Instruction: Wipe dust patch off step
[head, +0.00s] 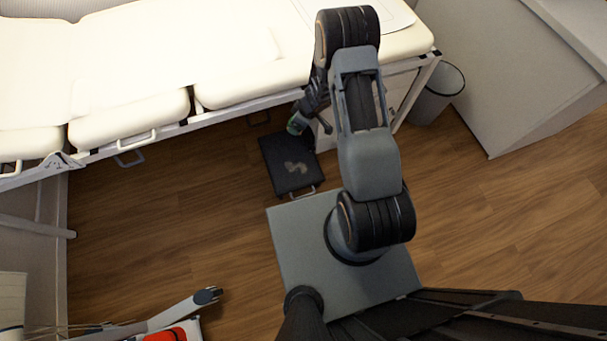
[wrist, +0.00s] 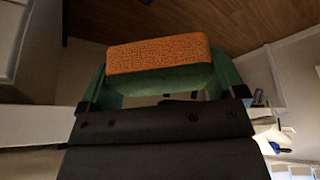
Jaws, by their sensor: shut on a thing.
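The step (head: 279,181) is a low black platform on the floor in front of the couch, with a metal handle on its near side. A pale beige dust patch (head: 296,168) lies on its top, right of the middle. My gripper (head: 297,124) is above the far right corner of the step, beyond the dust patch. In the wrist view my gripper (wrist: 160,88) is shut on an orange sponge (wrist: 158,53) with a green backing. Whether the sponge touches the step cannot be told.
A cream padded couch (head: 160,50) on a white frame stands just behind the step. A grey bin (head: 436,93) stands right of the couch, near a white cabinet (head: 530,75). A red item (head: 168,335) lies at the bottom left. Wooden floor (head: 165,215) left of the step is clear.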

